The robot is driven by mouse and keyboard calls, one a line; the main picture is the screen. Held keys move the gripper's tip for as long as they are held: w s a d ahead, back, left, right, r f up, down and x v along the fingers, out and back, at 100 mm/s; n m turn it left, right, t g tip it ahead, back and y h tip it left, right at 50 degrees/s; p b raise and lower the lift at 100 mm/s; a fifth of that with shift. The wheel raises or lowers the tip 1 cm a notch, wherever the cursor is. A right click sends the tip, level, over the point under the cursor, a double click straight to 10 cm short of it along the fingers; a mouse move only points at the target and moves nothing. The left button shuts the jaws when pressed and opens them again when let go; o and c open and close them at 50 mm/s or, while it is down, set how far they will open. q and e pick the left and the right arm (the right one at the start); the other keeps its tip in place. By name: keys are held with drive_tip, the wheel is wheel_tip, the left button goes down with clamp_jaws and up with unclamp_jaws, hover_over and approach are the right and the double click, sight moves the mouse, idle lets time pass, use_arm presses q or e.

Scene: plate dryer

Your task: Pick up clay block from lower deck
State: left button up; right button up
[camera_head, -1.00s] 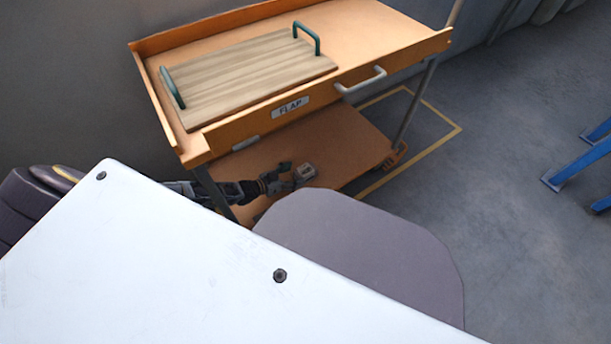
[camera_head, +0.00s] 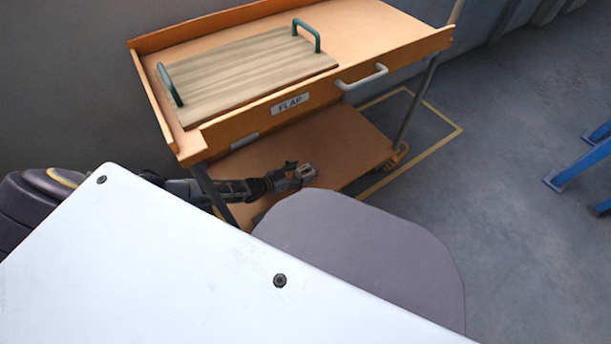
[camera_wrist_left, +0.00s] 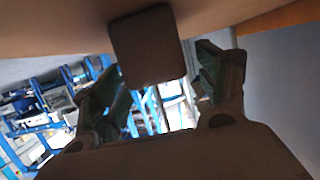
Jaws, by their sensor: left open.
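In the left wrist view, the block (camera_wrist_left: 148,47) shows as a dark, rounded square against the deck. My left gripper (camera_head: 293,172) is open and low over the lower deck, with its fingertips at the block. In the left wrist view, the fingers of my left gripper (camera_wrist_left: 162,75) stand on either side of the block's line, with a gap on the right. I cannot tell whether a finger touches it. My right gripper is out of view.
The cart's upper deck (camera_head: 375,30) overhangs the lower one and carries a wooden board (camera_head: 240,80) with two green handles. A front flap with a grey handle (camera_head: 362,79) and cart legs (camera_head: 417,100) border the opening. Blue stands (camera_head: 580,160) are at the right.

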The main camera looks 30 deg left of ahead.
sight(303, 171)
use_arm(q)
drive_tip(key=shift+b+x, duration=0.85)
drive_tip(key=shift+x, duration=0.85)
drive_tip(key=c, duration=1.4)
drive_tip(key=shift+c, duration=1)
drive_tip(key=shift+r, duration=0.2)
